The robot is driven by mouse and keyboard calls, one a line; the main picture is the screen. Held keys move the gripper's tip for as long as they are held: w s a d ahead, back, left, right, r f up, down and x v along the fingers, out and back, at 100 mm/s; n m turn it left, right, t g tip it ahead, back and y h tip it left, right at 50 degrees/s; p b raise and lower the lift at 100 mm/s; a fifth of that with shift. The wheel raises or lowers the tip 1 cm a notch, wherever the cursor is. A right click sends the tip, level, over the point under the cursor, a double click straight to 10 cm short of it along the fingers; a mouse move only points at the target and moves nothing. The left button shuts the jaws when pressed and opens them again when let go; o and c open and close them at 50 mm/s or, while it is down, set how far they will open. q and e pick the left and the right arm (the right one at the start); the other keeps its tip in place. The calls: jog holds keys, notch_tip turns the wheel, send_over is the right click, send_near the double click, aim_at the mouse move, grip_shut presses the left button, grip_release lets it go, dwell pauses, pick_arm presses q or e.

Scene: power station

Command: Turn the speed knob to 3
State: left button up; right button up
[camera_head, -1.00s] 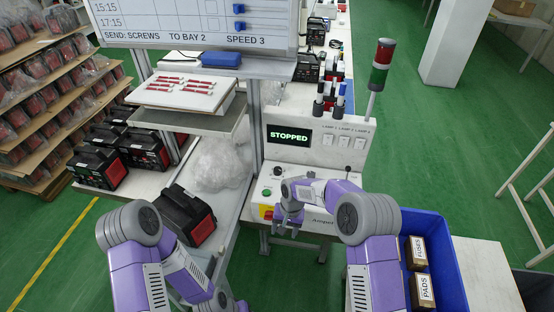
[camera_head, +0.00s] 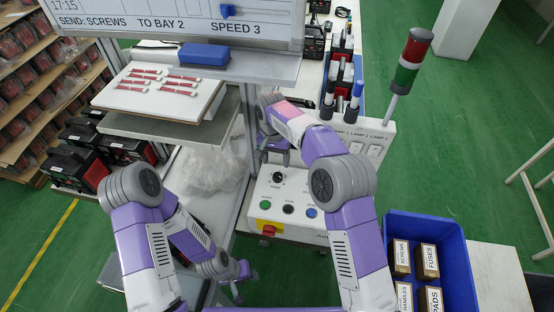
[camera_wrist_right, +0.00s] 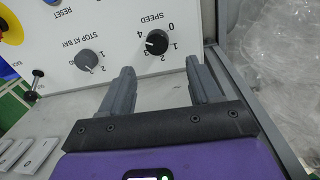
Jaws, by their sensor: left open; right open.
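The black speed knob (camera_head: 278,177) is on the white sloping control panel (camera_head: 268,228), left of my right forearm. In the right wrist view the knob (camera_wrist_right: 157,41) shows upside down with a pale pointer mark and numbers around it; I cannot tell which number it points to. My right gripper (camera_head: 275,155) is open just behind the knob. Its fingers (camera_wrist_right: 160,70) stand apart in the wrist view, with the knob beyond their tips and nothing between them. My left gripper (camera_head: 238,287) is open and empty, low and left of the panel.
The stop at bay knob (camera_wrist_right: 88,60) is beside the speed knob. Green (camera_head: 265,205), black (camera_head: 288,209) and blue (camera_head: 311,212) buttons lie below it. The board (camera_head: 170,22) reads SPEED 3. A lamp tower (camera_head: 410,60) and blue crate (camera_head: 440,228) are right.

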aim_at(278, 175)
jog(key=shift+s+f, duration=0.25)
jog(key=shift+f, duration=0.15)
pick_arm(q)
jog(key=shift+s+f+b, duration=0.35)
jog(key=shift+s+b, duration=0.05)
jog(key=shift+s, duration=0.1)
pick_arm(e)
jog(key=shift+s+d+f, duration=0.1)
jog(key=shift+s+f, duration=0.1)
jog(key=shift+f, duration=1.3)
jog(key=shift+s+d+f, duration=0.1)
jog(key=shift+s+f, duration=0.05)
jog(key=shift+f, duration=1.3)
jog(key=c, duration=1)
jog(key=shift+c, duration=0.2)
pick_arm(q)
jog(key=shift+r, duration=0.15)
pick_arm(e)
jog(key=shift+n, duration=0.4)
jog(key=n+p, duration=0.1)
jog(key=n, duration=0.3)
jog(key=shift+n, duration=0.4)
pick_arm(q)
jog(key=shift+r+p, duration=0.5)
jog(key=shift+r, duration=0.35)
pick_arm(e)
jog(key=n, duration=0.6)
jog(key=shift+t, duration=0.3)
